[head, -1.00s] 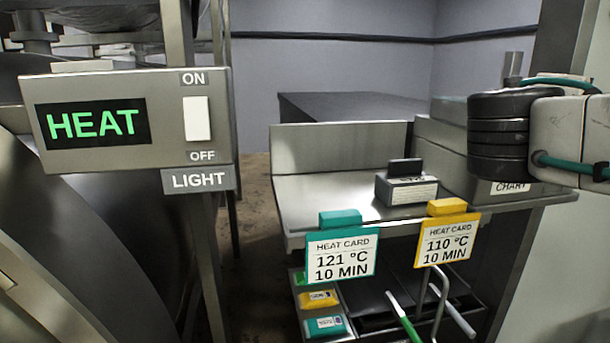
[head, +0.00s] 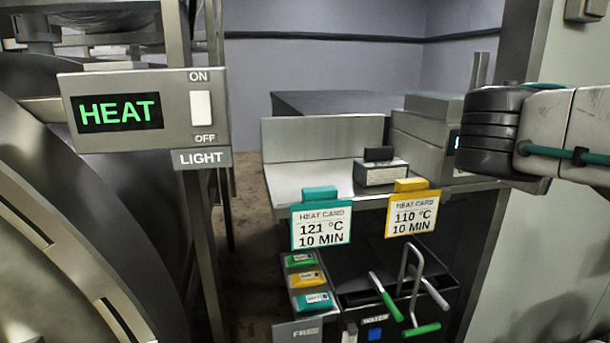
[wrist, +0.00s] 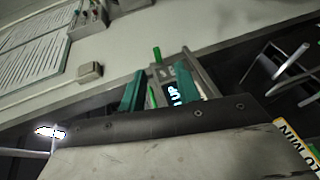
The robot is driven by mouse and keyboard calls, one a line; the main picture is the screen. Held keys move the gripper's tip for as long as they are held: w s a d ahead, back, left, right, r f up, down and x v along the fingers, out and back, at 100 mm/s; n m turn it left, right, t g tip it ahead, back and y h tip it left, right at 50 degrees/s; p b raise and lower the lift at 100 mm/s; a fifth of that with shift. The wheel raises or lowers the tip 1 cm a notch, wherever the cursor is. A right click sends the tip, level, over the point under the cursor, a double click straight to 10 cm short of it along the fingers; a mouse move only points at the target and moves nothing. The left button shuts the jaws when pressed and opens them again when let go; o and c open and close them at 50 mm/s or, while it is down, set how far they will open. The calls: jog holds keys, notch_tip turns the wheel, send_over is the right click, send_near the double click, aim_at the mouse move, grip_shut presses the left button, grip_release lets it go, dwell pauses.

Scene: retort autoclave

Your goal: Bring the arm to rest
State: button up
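My arm (head: 540,130) reaches in from the right edge of the head view, with a dark joint and a pale link carrying a teal cable. My gripper is outside the head view. In the wrist view, two teal fingers of my gripper (wrist: 168,92) stand apart beyond a dark bolted edge. I see nothing held between them. A grey device with a lit display (wrist: 175,97) and a green-tipped part shows in the gap, seemingly farther off.
The HEAT panel (head: 145,112) with its light switch is at left, by a large round metal vessel (head: 60,200). A steel table (head: 320,180) bears a teal card (head: 321,228) and a yellow card (head: 413,215). Handles (head: 385,296) stick up below. Papers (wrist: 40,55) show in the wrist view.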

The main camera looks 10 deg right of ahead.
jog(key=s+a+f+m+g+y, duration=0.1)
jog(key=s+a+f+y, duration=0.15)
jog(key=f, duration=0.35)
jog(key=s+a+f+g+y, duration=0.1)
jog(key=a+f+g+y, duration=0.1)
jog(key=a+f+y, duration=0.3)
jog(key=s+a+f+m+y, duration=0.2)
jog(key=s+a+f+y, duration=0.1)
jog(key=a+f+y, duration=0.4)
jog(key=a+f, duration=0.1)
jog(key=a, duration=0.2)
jog(key=shift+a+f+g, duration=0.2)
jog(key=shift+g, duration=0.2)
jog(key=shift+s, duration=0.1)
